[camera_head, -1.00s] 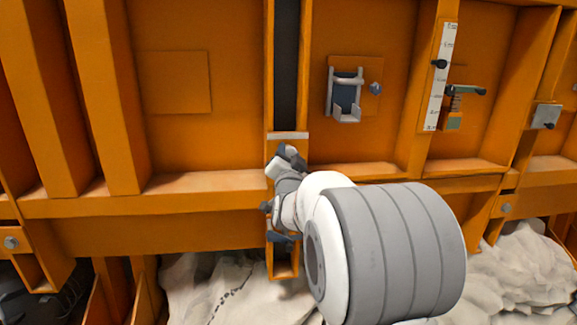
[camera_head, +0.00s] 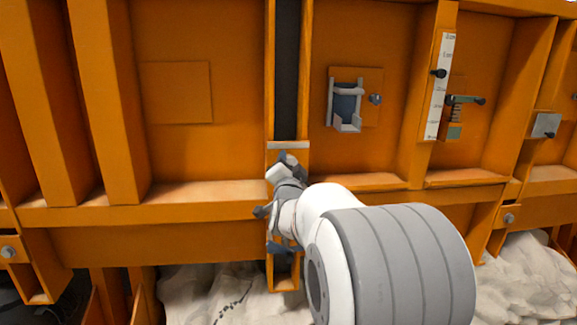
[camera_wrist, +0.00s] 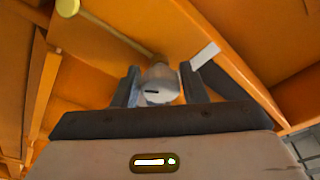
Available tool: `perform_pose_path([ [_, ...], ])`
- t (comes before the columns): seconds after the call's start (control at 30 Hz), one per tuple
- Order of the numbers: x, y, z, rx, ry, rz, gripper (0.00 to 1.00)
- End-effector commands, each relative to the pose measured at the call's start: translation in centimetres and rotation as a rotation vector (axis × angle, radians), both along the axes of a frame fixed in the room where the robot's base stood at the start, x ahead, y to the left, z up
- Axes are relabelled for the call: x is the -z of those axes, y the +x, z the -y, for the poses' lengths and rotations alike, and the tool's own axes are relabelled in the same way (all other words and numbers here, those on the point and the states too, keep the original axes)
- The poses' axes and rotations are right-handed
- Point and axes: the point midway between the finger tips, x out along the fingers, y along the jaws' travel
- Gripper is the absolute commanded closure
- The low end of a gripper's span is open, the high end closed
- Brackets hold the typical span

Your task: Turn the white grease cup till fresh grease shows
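The white grease cup (camera_wrist: 158,84), with a dark slot on its face, sits between the two fingers of my gripper (camera_wrist: 160,80) in the wrist view. Both fingers lie against its sides, and it appears gripped. A thin yellowish rod with a round end (camera_wrist: 68,6) runs from the upper left down to the cup. In the head view my gripper (camera_head: 286,165) is at the lower end of the dark vertical slot, just below a pale plate (camera_head: 288,145). There my gripper and wrist hide the cup. I see no fresh grease.
The orange ribbed wall carries a grey bracket (camera_head: 346,105) with a blue-grey knob, a white scale (camera_head: 440,85) and a spring lever (camera_head: 462,102) to the right. A white label (camera_wrist: 205,56) is close to the right finger. Pale sand (camera_head: 215,292) lies below.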

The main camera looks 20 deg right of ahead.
Motion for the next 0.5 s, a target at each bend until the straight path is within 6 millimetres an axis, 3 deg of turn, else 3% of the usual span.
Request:
perform_pose_path([
  [0.2, -0.02, 0.0, 0.02, 0.001, -0.001, 0.0, 0.45],
  [0.5, 0.07, -0.46, -0.2, 0.0, -0.001, 0.001, 0.45],
])
